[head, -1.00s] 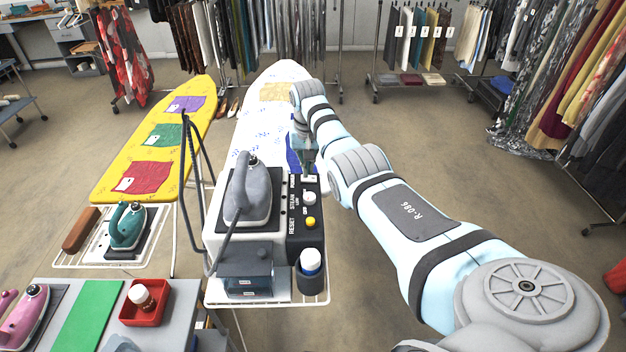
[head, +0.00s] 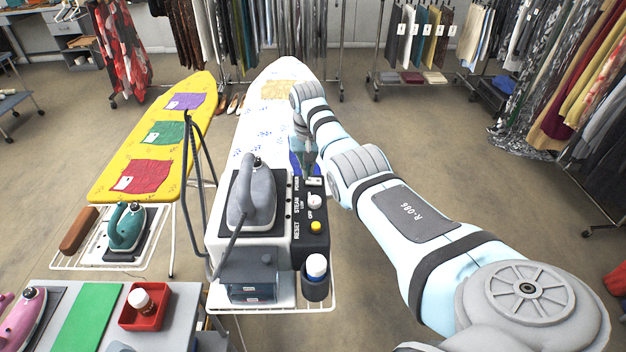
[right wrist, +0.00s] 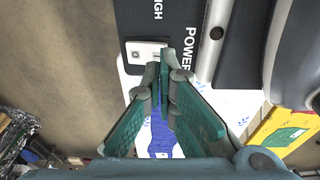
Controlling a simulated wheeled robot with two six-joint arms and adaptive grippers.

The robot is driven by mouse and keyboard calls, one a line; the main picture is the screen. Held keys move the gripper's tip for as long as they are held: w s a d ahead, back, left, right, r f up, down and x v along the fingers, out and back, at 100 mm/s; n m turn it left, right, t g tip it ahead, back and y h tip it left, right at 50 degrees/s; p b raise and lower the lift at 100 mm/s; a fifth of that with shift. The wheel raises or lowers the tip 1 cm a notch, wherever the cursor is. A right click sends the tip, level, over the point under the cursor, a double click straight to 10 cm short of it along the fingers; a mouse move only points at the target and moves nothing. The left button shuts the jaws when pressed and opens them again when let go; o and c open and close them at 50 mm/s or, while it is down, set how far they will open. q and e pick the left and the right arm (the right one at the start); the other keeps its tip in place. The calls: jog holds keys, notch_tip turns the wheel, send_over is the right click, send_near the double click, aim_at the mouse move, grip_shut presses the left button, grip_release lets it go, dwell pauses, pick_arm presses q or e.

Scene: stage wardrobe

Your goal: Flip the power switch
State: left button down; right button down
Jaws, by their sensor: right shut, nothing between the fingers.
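The power switch (head: 314,181) is a small pale plate at the far end of the black control panel (head: 318,245) on the steam-iron station. In the right wrist view the plate with its switch (right wrist: 143,52) lies beside the word POWER. My right gripper (head: 309,171) is shut and empty, with its tips at the switch plate's edge. In the right wrist view the fingertips (right wrist: 163,72) meet just below the plate and overlap its lower right part. I cannot tell whether they touch it or which way the switch is set. My left gripper is not in view.
A grey iron (head: 252,195) stands on the station left of the panel. A white knob (head: 314,202), a yellow reset button (head: 316,227) and a white-capped bottle (head: 316,267) are nearer. A white ironing board (head: 270,115) extends behind. Open floor lies right of my arm.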

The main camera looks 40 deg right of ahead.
aim_at(309, 181)
jog(key=shift+s, duration=0.2)
jog(key=shift+w+f, duration=0.1)
jog(key=shift+f, duration=0.2)
jog(key=shift+f+b, duration=0.6)
jog(key=shift+f, duration=0.1)
dwell(0.5)
notch_tip(309, 181, up, 3)
jog(key=p, duration=0.3)
jog(key=shift+r, duration=0.4)
jog(key=shift+r+b, duration=0.35)
jog(key=shift+r, duration=1.3)
